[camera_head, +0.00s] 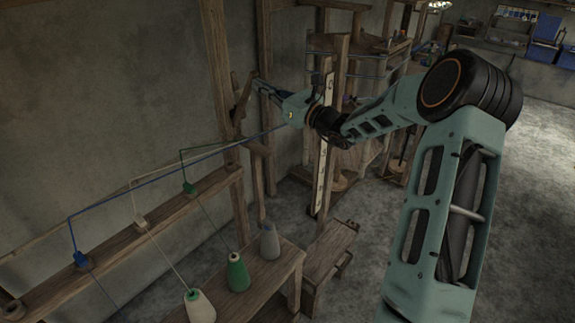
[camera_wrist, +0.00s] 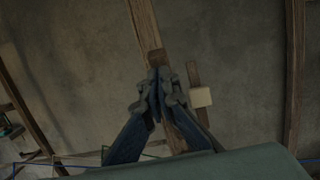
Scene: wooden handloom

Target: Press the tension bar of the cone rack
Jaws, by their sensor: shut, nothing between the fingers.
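My gripper (camera_head: 255,82) is shut and empty, stretched out to the left beside the upright wooden post of the cone rack (camera_head: 217,60). A short, tilted wooden bar (camera_head: 241,98) by that post looks like the tension bar. The fingertips are close to its upper part; I cannot tell whether they touch. In the wrist view, my closed fingers (camera_wrist: 158,78) overlap a long slanted timber (camera_wrist: 145,25) with a small dark block at the tips. A short bar with a pale block (camera_wrist: 201,97) stands just right of the fingers.
A green cone (camera_head: 238,273), a grey cone (camera_head: 269,242) and a pale cone (camera_head: 200,307) stand on a low wooden bench (camera_head: 285,277). Blue, white and green threads run up towards the post, below my arm. A tall loom frame (camera_head: 340,70) stands behind the arm. Floor at right is clear.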

